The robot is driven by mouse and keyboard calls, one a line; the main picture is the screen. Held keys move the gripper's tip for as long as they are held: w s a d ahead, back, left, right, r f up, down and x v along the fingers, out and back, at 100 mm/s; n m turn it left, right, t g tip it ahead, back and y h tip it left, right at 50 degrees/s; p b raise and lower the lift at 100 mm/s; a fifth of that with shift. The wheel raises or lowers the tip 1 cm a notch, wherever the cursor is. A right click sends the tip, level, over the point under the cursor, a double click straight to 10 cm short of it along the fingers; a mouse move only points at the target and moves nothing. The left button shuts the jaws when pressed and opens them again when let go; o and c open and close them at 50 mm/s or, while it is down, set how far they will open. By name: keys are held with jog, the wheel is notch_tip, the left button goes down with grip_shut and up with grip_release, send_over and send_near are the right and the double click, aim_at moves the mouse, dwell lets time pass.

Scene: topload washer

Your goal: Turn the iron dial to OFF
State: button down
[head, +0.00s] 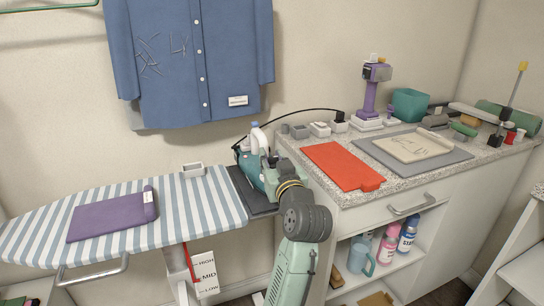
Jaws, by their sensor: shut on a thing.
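The teal iron (246,162) with a pale handle (260,138) stands on the dark rest pad (243,192) at the right end of the ironing board. My gripper (268,167) reaches up from below right and is at the iron's right side, shut on a small part of it, apparently the dial. The dial itself and its marks are hidden behind my gripper and wrist, so its setting cannot be read. A black cord runs from the iron to the counter.
The speckled counter (340,196) close on the right carries a red board (343,166) and a grey mat (450,160). A blue shirt (190,60) hangs behind.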

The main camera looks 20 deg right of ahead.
jog(key=shift+w+n+g+y+b, duration=0.1)
jog(key=shift+n+g+y+b, duration=0.15)
jog(key=shift+n+y, duration=1.1)
jog(key=shift+n+g+y+b, duration=0.25)
jog(key=shift+n+y, duration=0.5)
jog(key=shift+y, duration=1.1)
jog(key=shift+a, duration=0.1)
jog(key=c, duration=1.6)
grip_release()
jog(key=shift+o, duration=0.2)
jog(key=v, duration=1.2)
jog(key=shift+f, duration=0.15)
